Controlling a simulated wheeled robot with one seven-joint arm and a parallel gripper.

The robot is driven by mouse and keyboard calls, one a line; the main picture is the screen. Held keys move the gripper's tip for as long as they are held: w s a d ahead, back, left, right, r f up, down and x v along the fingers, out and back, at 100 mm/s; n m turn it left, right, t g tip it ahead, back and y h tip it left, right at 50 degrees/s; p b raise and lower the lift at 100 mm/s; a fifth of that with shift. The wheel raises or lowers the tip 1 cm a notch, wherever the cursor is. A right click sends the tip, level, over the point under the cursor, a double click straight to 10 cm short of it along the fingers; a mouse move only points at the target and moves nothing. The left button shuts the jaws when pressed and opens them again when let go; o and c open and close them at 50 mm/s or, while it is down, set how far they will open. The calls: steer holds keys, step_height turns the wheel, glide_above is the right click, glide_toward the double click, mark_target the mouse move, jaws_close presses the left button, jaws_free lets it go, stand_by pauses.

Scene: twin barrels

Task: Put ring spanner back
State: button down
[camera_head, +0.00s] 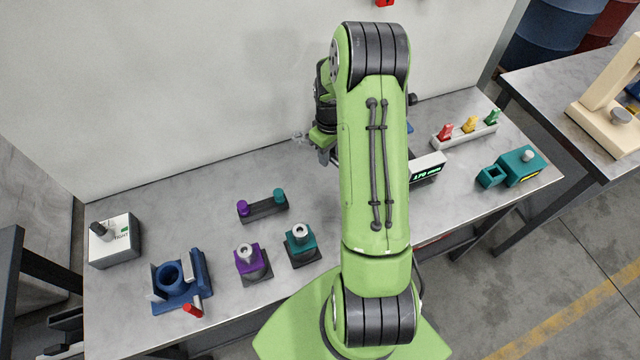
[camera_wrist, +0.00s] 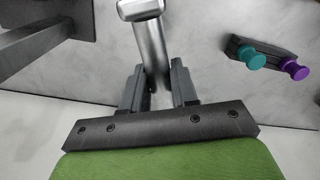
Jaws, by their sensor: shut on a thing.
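My gripper (camera_wrist: 159,92) is shut on a silver metal tool, which I take to be the ring spanner (camera_wrist: 150,45). Its shank stands between the two dark fingers and its thicker end points away from me at the top of the wrist view. In the head view my gripper (camera_head: 322,152) is near the back wall above the bench, partly hidden by my arm. A small grey piece of the spanner (camera_head: 300,137) shows beside it. I cannot see where the spanner's resting place is.
The bench (camera_head: 200,215) carries a dark bar with purple and teal knobs (camera_head: 263,207), purple (camera_head: 247,258) and teal (camera_head: 301,241) blocks, a blue fixture (camera_head: 181,283), a white box (camera_head: 115,241), a display box (camera_head: 429,168), a coloured-piece rack (camera_head: 466,132) and a teal device (camera_head: 520,165).

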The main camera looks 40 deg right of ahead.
mark_target(328, 183)
step_height(328, 183, down, 10)
steer(key=shift+w+f, duration=0.1)
steer(key=shift+f, duration=0.2)
steer(key=c, duration=0.9)
jaws_free()
steer(key=shift+o, duration=0.2)
